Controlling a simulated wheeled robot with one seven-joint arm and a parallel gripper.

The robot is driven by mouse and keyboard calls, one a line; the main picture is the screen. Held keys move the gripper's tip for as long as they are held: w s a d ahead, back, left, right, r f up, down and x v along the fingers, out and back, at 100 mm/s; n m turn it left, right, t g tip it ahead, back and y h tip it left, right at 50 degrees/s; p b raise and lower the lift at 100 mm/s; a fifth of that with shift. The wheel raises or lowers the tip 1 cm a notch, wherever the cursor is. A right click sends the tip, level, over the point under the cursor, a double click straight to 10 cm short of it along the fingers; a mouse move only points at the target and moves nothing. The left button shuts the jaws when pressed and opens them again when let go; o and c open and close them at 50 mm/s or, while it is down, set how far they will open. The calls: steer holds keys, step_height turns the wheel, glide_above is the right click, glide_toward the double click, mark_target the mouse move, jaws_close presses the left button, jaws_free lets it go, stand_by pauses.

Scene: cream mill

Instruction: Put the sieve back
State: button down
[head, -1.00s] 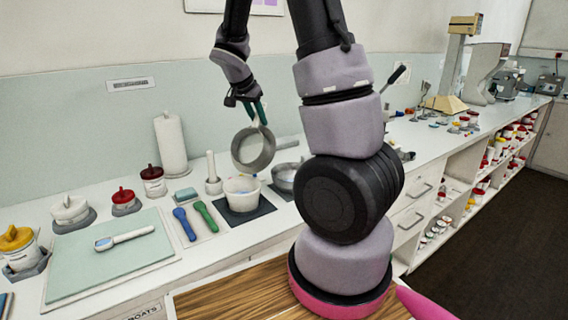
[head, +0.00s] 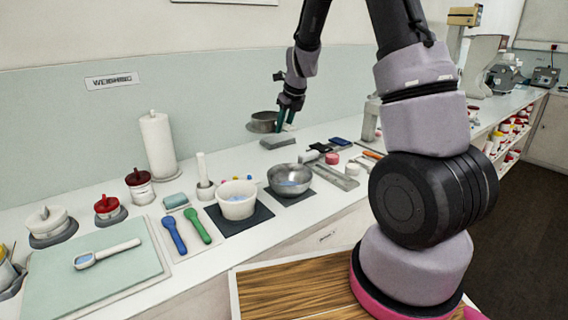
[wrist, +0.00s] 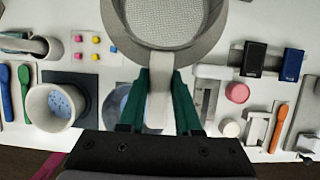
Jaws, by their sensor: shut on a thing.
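The sieve (head: 263,122) is a grey round pan with a pale mesh (wrist: 168,20), seen near the back wall in the head view. My gripper (head: 286,122) has green fingers and is shut on the sieve's pale handle (wrist: 159,100). The sieve looks about level in the head view, its pan to the left of the fingers. A low grey block (head: 278,143) lies on the counter just below the sieve. I cannot tell whether the sieve touches it.
A white bowl (head: 237,205) and a metal bowl (head: 290,184) stand on dark mats in front. A mortar with pestle (head: 204,188) is left of them. A dark box (wrist: 254,58), a blue box (wrist: 292,64) and a pink cylinder (wrist: 237,92) lie to the right.

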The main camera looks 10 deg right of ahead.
steer(key=shift+f, duration=4.85)
steer(key=shift+f, duration=0.4)
steer(key=shift+f, duration=0.2)
steer(key=c, duration=0.6)
jaws_free()
steer(key=shift+r, duration=0.15)
